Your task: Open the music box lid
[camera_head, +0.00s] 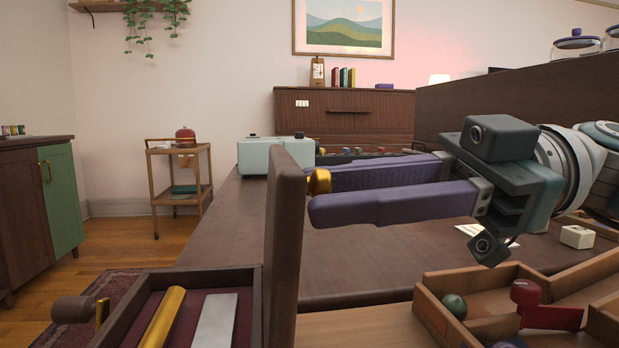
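The music box (130,317) stands at the lower left, cut off by the bottom edge. Its brown lid (285,250) stands upright on the right side, so the box is open. Inside show a gold cylinder (163,318) and a silver plate (214,322). A crank knob (73,310) sticks out at the left. A gold knob (319,181) sits at the lid's right face. My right gripper (316,197) comes in from the right, its purple fingers apart, with tips close to the knob and lid. I cannot tell if they touch. My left gripper is out of view.
A wooden divided tray (437,316) with a green ball (455,306) and a red-knobbed piece (525,293) lies at lower right. A pale box (264,155) stands at the table's far left corner. The dark tabletop (365,265) below my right gripper is mostly clear.

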